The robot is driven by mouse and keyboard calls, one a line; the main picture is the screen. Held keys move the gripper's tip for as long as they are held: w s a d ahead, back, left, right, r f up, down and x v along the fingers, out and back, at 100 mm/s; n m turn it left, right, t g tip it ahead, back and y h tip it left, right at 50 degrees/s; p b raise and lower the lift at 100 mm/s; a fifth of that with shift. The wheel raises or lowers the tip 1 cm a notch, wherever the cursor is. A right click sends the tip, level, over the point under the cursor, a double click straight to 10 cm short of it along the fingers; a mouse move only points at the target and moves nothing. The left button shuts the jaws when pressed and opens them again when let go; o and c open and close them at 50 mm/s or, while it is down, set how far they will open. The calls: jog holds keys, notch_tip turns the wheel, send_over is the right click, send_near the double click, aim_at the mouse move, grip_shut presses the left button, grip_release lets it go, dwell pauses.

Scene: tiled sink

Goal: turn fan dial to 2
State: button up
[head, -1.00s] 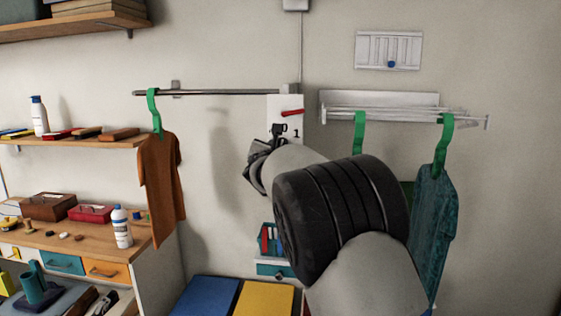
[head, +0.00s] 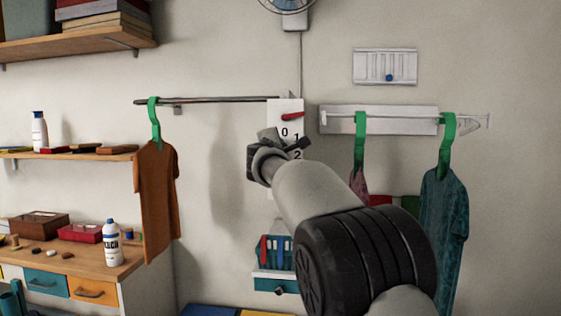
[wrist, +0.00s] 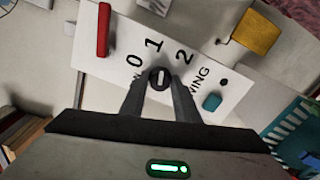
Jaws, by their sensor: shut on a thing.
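The fan dial (wrist: 160,78) is a small dark round knob with a white mark, on a white panel (wrist: 120,68) printed 0, 1 and 2. In the wrist view the mark runs roughly up and down, toward the 1. My gripper (wrist: 161,82) is shut on the dial, one finger on each side. In the head view my gripper (head: 265,150) covers the dial and the lower part of the panel (head: 285,107). The fan (head: 286,5) is partly in view at the top edge.
A red lever (wrist: 103,28) sits on the panel beside the numbers. A rail with an orange shirt (head: 157,195) is left of the panel. A drying rack (head: 380,120) with hung clothes is on the right. A rack of small items (head: 274,255) is below.

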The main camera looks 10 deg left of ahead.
jog(key=shift+m+b, duration=2.55)
jog(key=shift+m, duration=1.95)
jog(key=o, duration=1)
jog(key=shift+o, duration=0.2)
jog(key=s+b, duration=0.3)
jog(key=s, duration=1.4)
jog(key=shift+s+a+b, duration=0.2)
jog(key=shift+a+b, duration=0.05)
jog(key=shift+b, duration=0.05)
